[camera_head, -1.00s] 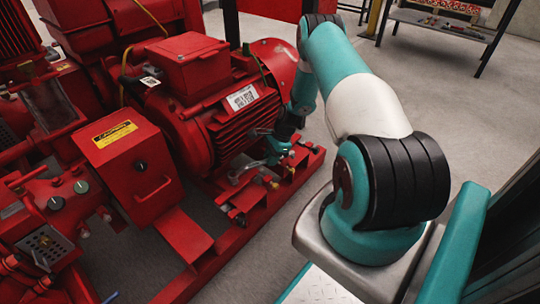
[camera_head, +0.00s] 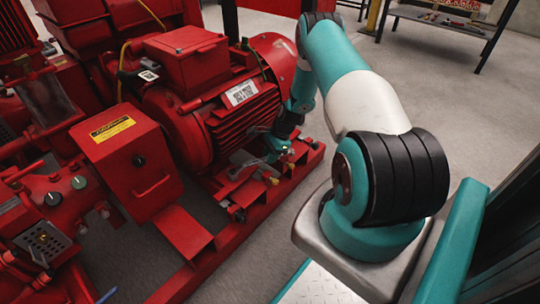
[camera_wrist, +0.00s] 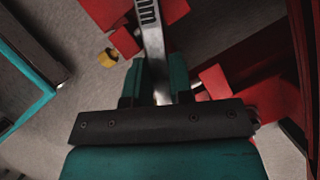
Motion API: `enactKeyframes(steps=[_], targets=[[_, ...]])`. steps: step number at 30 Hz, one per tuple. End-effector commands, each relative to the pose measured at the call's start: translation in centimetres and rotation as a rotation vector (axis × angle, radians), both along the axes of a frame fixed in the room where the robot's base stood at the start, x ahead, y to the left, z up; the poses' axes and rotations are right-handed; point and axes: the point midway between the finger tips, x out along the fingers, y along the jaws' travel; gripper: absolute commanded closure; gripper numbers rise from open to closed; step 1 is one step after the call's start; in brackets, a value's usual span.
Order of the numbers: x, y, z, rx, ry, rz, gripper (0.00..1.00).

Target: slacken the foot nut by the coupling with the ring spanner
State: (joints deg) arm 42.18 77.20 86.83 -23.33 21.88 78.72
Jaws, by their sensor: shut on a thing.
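My gripper (camera_head: 277,150) is low beside the red motor (camera_head: 225,105), by its foot. In the wrist view my gripper (camera_wrist: 158,88) is shut on a silver spanner (camera_wrist: 151,35), its shank running up out of the picture. In the head view the spanner (camera_head: 241,164) shows as a small grey shape reaching left from my gripper along the motor foot. The spanner's ring end is cut off in the wrist view and too small to make out in the head view. I cannot tell which nut it touches, if any.
The red base rail (camera_head: 240,225) runs under the motor, with small yellow-tipped fittings (camera_head: 272,181) along it. A yellow fitting (camera_wrist: 107,58) also shows left of the spanner.

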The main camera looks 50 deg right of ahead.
Motion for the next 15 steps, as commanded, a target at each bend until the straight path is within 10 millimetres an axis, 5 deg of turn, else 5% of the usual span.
enactKeyframes(steps=[15], targets=[[0.0,0.0,-1.4,-0.001,-0.001,0.001,1.00]])
